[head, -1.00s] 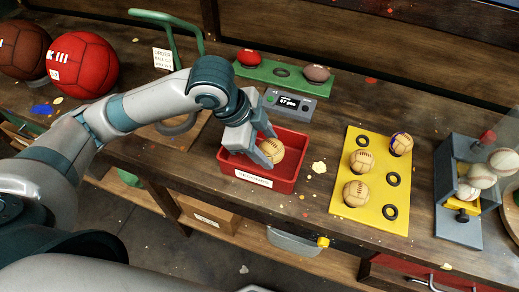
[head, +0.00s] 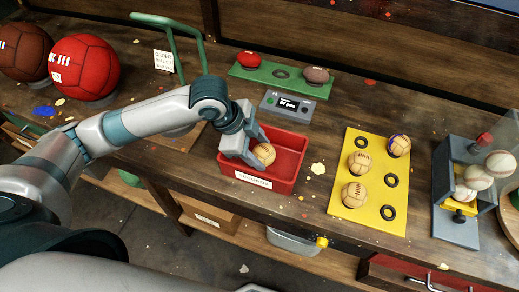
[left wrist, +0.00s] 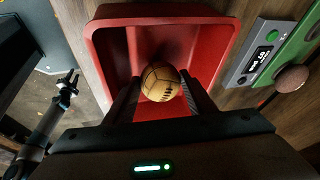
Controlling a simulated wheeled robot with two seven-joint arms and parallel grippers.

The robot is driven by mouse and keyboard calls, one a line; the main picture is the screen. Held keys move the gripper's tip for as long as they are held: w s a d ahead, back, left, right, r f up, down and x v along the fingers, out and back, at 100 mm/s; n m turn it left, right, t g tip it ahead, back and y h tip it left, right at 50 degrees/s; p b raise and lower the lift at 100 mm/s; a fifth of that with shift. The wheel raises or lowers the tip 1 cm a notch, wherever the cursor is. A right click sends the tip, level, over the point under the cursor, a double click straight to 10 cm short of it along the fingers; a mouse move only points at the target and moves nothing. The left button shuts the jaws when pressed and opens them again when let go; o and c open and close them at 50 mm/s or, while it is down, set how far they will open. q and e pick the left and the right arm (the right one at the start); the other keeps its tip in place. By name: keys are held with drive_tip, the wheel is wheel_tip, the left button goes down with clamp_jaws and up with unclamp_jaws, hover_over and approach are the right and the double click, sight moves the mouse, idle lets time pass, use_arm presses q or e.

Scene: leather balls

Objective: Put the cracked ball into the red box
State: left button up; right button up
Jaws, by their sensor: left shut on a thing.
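The red box (head: 283,183) stands on the bench with a white label on its front wall. My left gripper (head: 254,151) reaches down into the box and is shut on this ball. In the left wrist view the ball (left wrist: 160,82) sits between the two fingers, with dark stitch-like marks on its side and the box (left wrist: 113,60) around it. I cannot tell whether the ball touches the box floor or whether those marks are a crack.
A yellow board (head: 371,136) with several balls and black rings lies to the right. A green tray (head: 258,70) and a grey display (head: 288,104) stand behind the box. A grey stand (head: 456,224) with pale balls is at far right. Large balls (head: 84,67) stand far left.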

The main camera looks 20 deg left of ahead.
use_arm(q)
drive_tip(key=shift+f, duration=0.35)
drive_tip(key=o, duration=0.8)
drive_tip(key=shift+f, duration=0.1)
drive_tip(key=shift+o, duration=0.2)
drive_tip(key=b+v, duration=0.1)
drive_tip(key=v, duration=1.1)
drive_tip(key=shift+d, duration=0.1)
